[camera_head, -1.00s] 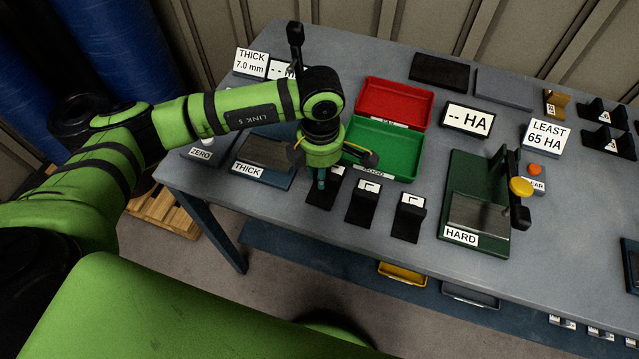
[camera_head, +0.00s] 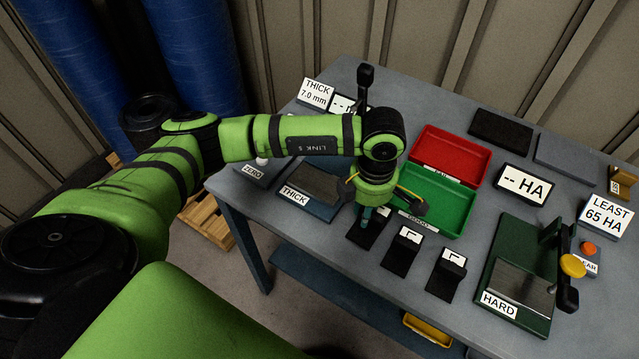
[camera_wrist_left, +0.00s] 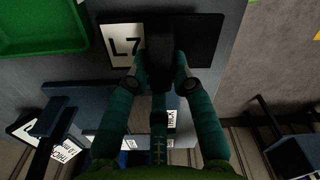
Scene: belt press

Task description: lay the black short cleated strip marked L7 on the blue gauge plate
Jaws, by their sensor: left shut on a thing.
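The black strip marked L7 (camera_wrist_left: 206,34) is in the left wrist view, with its white label (camera_wrist_left: 124,41) on the left and a raised black cleat in the middle. My left gripper (camera_wrist_left: 160,82) is shut on that cleat. In the head view my left gripper (camera_head: 367,214) points down over the strip (camera_head: 367,236), near the table's front edge, and partly hides it. I cannot tell whether the strip touches the table. The blue gauge plate (camera_head: 293,203), labelled THICK, lies just left of the gripper, with a grey pad on it. My right gripper is not in view.
Two more black cleated strips (camera_head: 397,264) (camera_head: 440,286) lie to the right. A green tray (camera_head: 457,205) and a red tray (camera_head: 459,150) stand behind. A green HARD press (camera_head: 512,232) is at the right. A ZERO button box (camera_head: 250,172) sits left of the plate.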

